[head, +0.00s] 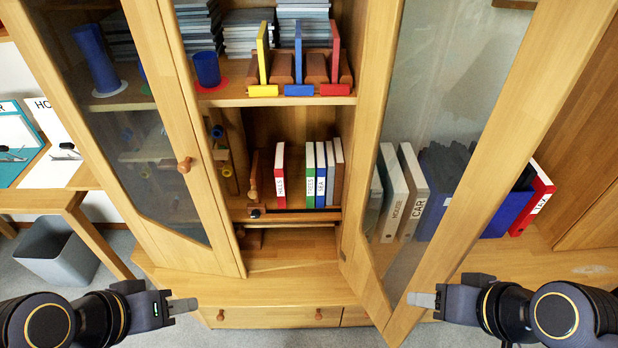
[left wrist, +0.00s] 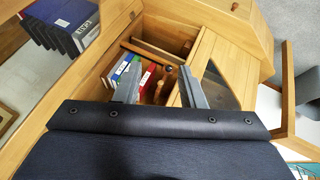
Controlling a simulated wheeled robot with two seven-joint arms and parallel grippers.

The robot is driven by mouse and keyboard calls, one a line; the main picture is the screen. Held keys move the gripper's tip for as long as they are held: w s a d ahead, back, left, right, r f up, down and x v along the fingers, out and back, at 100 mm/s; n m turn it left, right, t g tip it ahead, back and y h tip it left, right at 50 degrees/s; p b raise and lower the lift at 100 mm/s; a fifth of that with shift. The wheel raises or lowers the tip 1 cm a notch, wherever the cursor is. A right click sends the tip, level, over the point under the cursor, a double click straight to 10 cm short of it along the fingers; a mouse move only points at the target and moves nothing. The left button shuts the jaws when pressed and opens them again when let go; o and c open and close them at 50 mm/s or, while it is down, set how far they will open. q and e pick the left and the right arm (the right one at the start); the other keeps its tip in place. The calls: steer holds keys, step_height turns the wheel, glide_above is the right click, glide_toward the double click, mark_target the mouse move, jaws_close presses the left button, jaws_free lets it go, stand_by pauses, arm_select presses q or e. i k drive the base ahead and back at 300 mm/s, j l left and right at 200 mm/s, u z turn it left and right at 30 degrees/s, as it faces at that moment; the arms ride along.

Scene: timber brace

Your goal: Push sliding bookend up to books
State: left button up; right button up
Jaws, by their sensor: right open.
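A row of books stands on the middle shelf in the head view: a red book (head: 280,176) at the left, then a green book (head: 310,175), a blue book (head: 320,175) and further books at the right. A dark gap separates the red and green books. The wooden sliding bookend (head: 254,178) stands left of the red book, with a small gap between them. My left gripper (head: 190,305) is open and empty, low in front of the cabinet; its fingers are spread in the left wrist view (left wrist: 158,66). My right gripper (head: 415,299) is open and empty before the right door.
The glazed left door (head: 184,165) and right door (head: 391,210) stand open and flank the shelf. A wooden rail (head: 295,215) runs along the shelf front. Coloured bookends (head: 297,90) stand on the shelf above. A grey bin (head: 62,250) is at left.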

mark_target(256, 179)
steer(key=j+z, duration=0.5)
steer(key=z, duration=0.2)
steer(key=k+j+z, duration=0.15)
steer(key=z, duration=0.2)
steer(key=j, duration=0.1)
